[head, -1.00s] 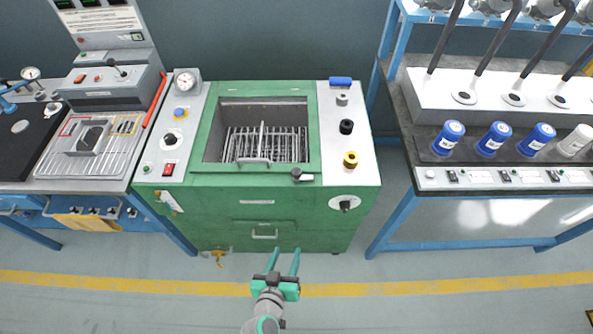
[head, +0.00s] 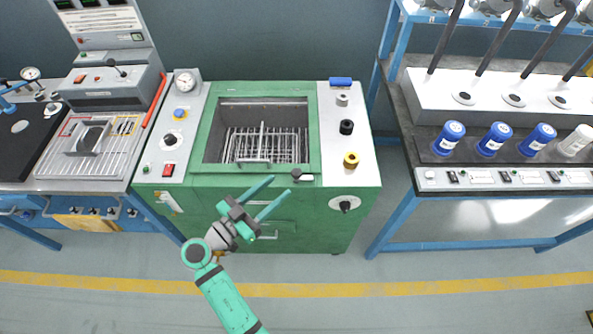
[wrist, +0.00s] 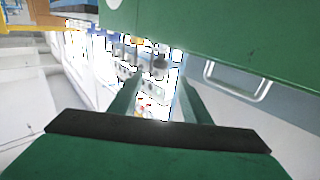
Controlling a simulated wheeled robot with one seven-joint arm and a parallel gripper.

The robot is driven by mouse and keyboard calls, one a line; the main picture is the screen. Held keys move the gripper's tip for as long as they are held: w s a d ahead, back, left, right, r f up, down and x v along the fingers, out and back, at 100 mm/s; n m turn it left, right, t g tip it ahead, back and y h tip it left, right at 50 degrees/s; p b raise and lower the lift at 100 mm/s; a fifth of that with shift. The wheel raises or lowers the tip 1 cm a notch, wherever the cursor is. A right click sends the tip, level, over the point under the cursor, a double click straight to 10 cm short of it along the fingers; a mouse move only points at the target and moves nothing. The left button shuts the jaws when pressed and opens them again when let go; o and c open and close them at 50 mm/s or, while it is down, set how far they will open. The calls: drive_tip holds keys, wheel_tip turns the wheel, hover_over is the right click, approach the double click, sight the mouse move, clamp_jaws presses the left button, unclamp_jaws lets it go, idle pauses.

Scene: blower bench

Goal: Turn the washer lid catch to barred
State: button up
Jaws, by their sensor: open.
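The washer is a green cabinet (head: 215,215) with a square top opening that shows a wire rack inside. A small black catch (head: 297,174) with a short light-tipped arm pointing right sits at the front right of the opening's rim. Whether it stands at barred cannot be read. My gripper (head: 281,187) is open and empty in front of the cabinet, its fingers pointing up and right, with the tips just below and left of the catch in the picture. In the wrist view the green cabinet front (wrist: 230,25) fills the top; the catch does not show there.
A black-knobbed dial (head: 345,205) is on the cabinet front, right of the catch. Black and yellow knobs (head: 351,159) stand on the right top panel. A drawer handle (wrist: 240,82) shows in the wrist view. The floor in front is clear.

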sight(293, 175)
drive_tip(key=x, duration=0.9)
drive_tip(key=shift+f, duration=0.1)
drive_tip(key=c, duration=1.1)
